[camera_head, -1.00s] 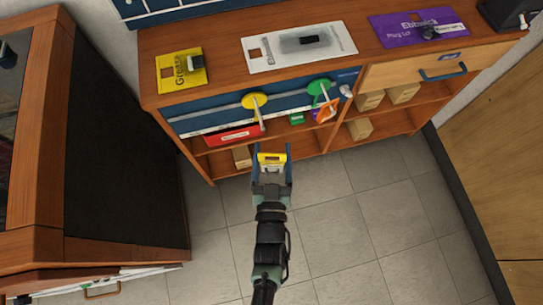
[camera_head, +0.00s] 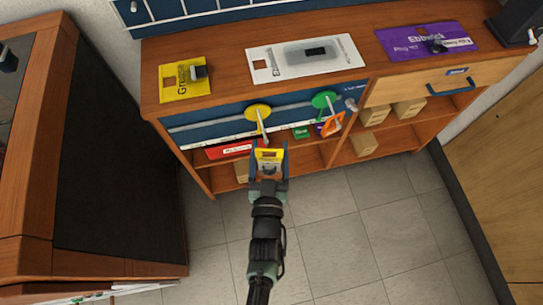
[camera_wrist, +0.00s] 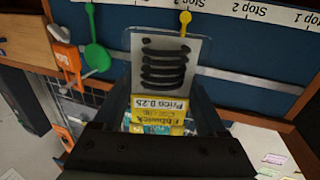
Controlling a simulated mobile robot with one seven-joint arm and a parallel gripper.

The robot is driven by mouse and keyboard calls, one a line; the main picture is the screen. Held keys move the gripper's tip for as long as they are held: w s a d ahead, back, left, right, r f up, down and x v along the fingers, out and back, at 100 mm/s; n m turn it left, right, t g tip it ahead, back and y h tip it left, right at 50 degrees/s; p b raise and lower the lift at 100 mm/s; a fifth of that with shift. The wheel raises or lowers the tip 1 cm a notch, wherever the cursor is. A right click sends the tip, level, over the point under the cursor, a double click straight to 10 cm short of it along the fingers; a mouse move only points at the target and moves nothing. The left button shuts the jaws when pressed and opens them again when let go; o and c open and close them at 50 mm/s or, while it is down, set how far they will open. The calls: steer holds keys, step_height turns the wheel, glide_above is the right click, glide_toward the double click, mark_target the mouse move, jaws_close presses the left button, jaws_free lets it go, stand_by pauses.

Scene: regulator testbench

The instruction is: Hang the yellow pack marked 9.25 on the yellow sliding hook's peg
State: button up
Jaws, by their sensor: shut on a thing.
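My gripper (camera_head: 268,168) is shut on the yellow pack (camera_head: 269,154), holding it in front of the bench. In the wrist view the yellow pack (camera_wrist: 158,108) sits between the fingers, with a price label that seems to read 9.25 and a clear panel with a dark coil. The yellow sliding hook (camera_head: 258,112) is a round disc on the rail, its pale peg pointing outward just beyond the pack. In the wrist view the yellow hook (camera_wrist: 185,20) shows just past the pack's clear panel. I cannot tell whether pack and peg touch.
A green hook (camera_head: 325,100) with an orange tag (camera_head: 332,124) hanging near it is to the right on the rail. Stop labels (camera_wrist: 260,12) run along the blue panel. A red pack (camera_head: 229,149) and cardboard boxes (camera_head: 409,108) lie on shelves below. Floor in front is clear.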

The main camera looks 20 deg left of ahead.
mark_target(264, 170)
steer(key=shift+w+a+f+b, duration=0.15)
steer(key=shift+w+a+b, duration=0.4)
steer(key=shift+w, duration=0.2)
steer(key=shift+w+a+f+b, duration=0.2)
steer(key=shift+w+a+b, duration=0.25)
steer(key=shift+w+b, duration=0.25)
steer(key=shift+w+a+f+b, duration=0.15)
steer(key=shift+w+a+b, duration=0.4)
steer(key=shift+w, duration=0.25)
steer(key=o, duration=1.3)
steer(key=shift+a, duration=0.1)
steer(key=p+v, duration=0.1)
steer(key=v, duration=0.5)
steer(key=p+v, duration=0.1)
steer(key=v, duration=0.6)
steer(key=shift+d+p, duration=0.25)
steer(key=shift+p, duration=0.05)
